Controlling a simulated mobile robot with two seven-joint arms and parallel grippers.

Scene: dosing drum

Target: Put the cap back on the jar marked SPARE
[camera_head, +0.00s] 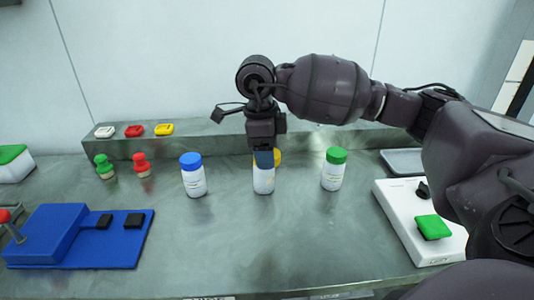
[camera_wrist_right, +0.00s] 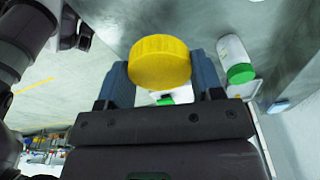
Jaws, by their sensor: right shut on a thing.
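My right gripper (camera_head: 265,157) points down over the middle white jar (camera_head: 263,181). It is shut on a yellow cap (camera_head: 278,157), which shows large between the blue fingers in the right wrist view (camera_wrist_right: 160,62). The middle jar stands upright, its top hidden behind the fingers. I cannot tell whether the cap touches the jar. A jar with a blue cap (camera_head: 193,176) stands to its left, and a jar with a green cap (camera_head: 333,170) to its right. The jar labels are too small to read. My left gripper is not in view.
A raised ledge behind holds white, red and yellow pieces (camera_head: 134,130). Green and red stoppers (camera_head: 141,166) stand at left. A blue device (camera_head: 75,237) is at front left, and a white device with a green pad (camera_head: 433,227) at right. The front middle of the table is clear.

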